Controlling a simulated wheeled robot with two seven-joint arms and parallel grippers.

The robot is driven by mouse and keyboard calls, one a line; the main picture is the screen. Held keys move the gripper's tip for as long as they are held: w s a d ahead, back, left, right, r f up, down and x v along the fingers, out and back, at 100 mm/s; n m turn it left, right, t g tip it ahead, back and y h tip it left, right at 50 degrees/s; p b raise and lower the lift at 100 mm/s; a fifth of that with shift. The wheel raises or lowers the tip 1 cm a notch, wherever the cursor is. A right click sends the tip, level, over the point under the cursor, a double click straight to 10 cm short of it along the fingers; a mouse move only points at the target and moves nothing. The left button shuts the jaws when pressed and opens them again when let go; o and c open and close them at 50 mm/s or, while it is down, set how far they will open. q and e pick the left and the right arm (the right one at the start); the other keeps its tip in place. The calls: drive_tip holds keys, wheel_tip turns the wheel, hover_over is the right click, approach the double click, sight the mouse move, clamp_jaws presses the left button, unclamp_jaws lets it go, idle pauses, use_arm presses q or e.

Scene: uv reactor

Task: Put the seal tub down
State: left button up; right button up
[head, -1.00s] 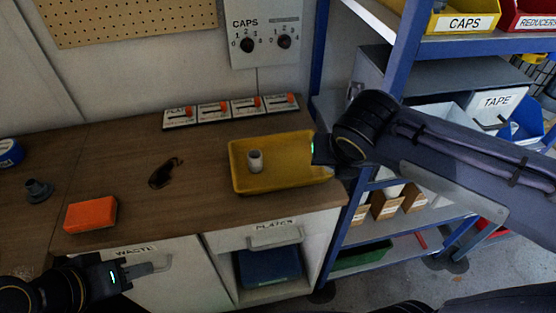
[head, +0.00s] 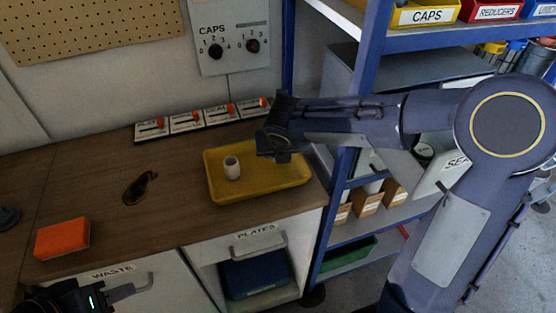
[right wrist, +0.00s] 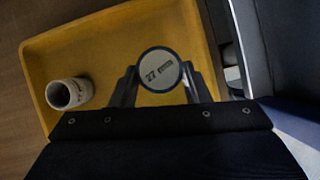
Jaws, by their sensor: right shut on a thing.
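The seal tub (right wrist: 158,66), a round tub with a pale lid marked 27, sits between the fingers of my right gripper (right wrist: 160,84) in the right wrist view. The gripper is shut on it, over the yellow tray (right wrist: 52,45). In the head view my right gripper (head: 274,148) is at the back right part of the tray (head: 250,196) and the tub is hidden. Whether the tub touches the tray cannot be told. My left gripper (head: 98,298) is low at the left, by the waste cabinet; its fingers are unclear.
Slider boxes (head: 188,122) line the wall behind. A blue-framed shelf (head: 362,100) stands at the right.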

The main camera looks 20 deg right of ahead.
drive_tip(key=shift+w+f+b, duration=0.2)
drive_tip(key=shift+f+b, duration=0.2)
drive_tip(key=shift+f, duration=1.3)
drive_tip(key=shift+f, duration=0.15)
drive_tip(key=o, duration=0.9)
drive_tip(key=shift+o, duration=0.2)
